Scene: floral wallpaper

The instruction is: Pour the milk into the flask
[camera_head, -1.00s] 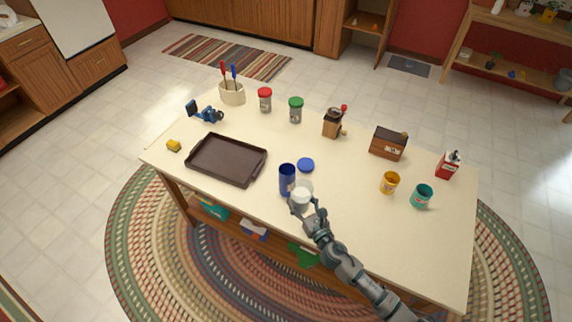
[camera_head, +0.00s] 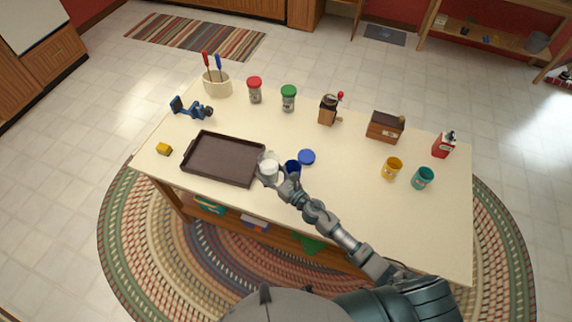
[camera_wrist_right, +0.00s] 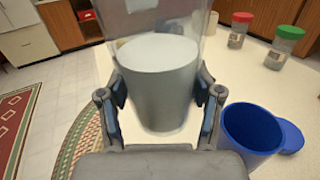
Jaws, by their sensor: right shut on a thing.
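My right gripper (camera_head: 273,177) is shut on a clear cup of white milk, and the milk (camera_wrist_right: 160,85) fills its lower part in the right wrist view. The cup (camera_head: 270,168) is roughly upright, near the right edge of the dark tray. The blue flask (camera_head: 293,168) stands on the table just right of the cup, partly hidden by my arm. In the right wrist view the flask (camera_wrist_right: 252,130) is open-topped and apart from the cup. A round blue lid (camera_head: 307,157) lies behind the flask. My left gripper is not in view.
The dark tray (camera_head: 222,158) lies left of the cup. Yellow (camera_head: 392,168) and teal (camera_head: 423,178) cups stand to the right. Red-lidded (camera_head: 255,90) and green-lidded (camera_head: 288,98) jars, a grinder (camera_head: 328,108) and a wooden box (camera_head: 384,127) stand at the back. The right front of the table is clear.

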